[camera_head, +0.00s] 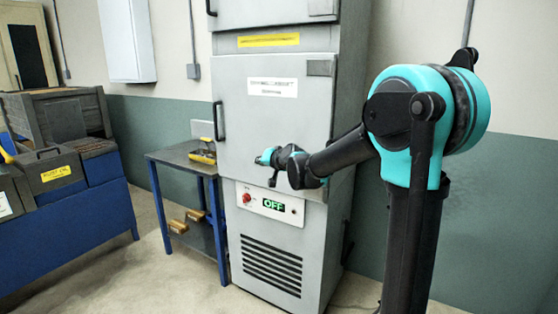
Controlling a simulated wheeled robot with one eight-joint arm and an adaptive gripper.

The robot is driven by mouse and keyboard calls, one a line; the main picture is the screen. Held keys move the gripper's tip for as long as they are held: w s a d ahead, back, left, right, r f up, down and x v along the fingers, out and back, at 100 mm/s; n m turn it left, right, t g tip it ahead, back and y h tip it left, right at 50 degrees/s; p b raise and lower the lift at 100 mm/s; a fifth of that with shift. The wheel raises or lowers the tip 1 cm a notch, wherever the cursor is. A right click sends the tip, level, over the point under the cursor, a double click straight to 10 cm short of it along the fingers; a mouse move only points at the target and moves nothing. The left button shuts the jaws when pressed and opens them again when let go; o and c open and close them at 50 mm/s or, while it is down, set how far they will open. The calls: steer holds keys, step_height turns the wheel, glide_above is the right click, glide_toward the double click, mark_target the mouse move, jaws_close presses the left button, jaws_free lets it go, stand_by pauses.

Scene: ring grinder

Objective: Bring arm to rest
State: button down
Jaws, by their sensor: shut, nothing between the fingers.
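My arm reaches from the right side of the head view toward the grey cabinet (257,130). Its teal and black joint is at the upper right, and the forearm slopes down to the left. My gripper (268,178) is at the arm's far end, small in the picture, in front of the cabinet's lower door area. It is shut and holds nothing. The small size hides the detail of its fingers. I cannot tell how far it is from the cabinet front.
A small blue-legged table (181,155) with a yellow and dark item (203,153) stands left of the cabinet. A blue workbench (75,218) stands at left. Floor (150,285) in front is clear.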

steer(key=s+d+f+g+h, duration=0.2)
steer(key=s+d+f, duration=0.6)
steer(key=s, duration=0.5)
steer(key=s+d+f+g+h, duration=0.3)
steer(key=s+d+f, duration=0.6)
steer(key=s, duration=0.4)
steer(key=s+d+f+n+g+h, duration=0.1)
steer(key=s+d+f+g+h, duration=0.1)
steer(key=s+d+f, duration=0.6)
steer(key=s+d, duration=0.1)
steer(key=s, duration=0.4)
steer(key=shift+d+f+g, duration=0.2)
steer(key=shift+f+g, duration=0.1)
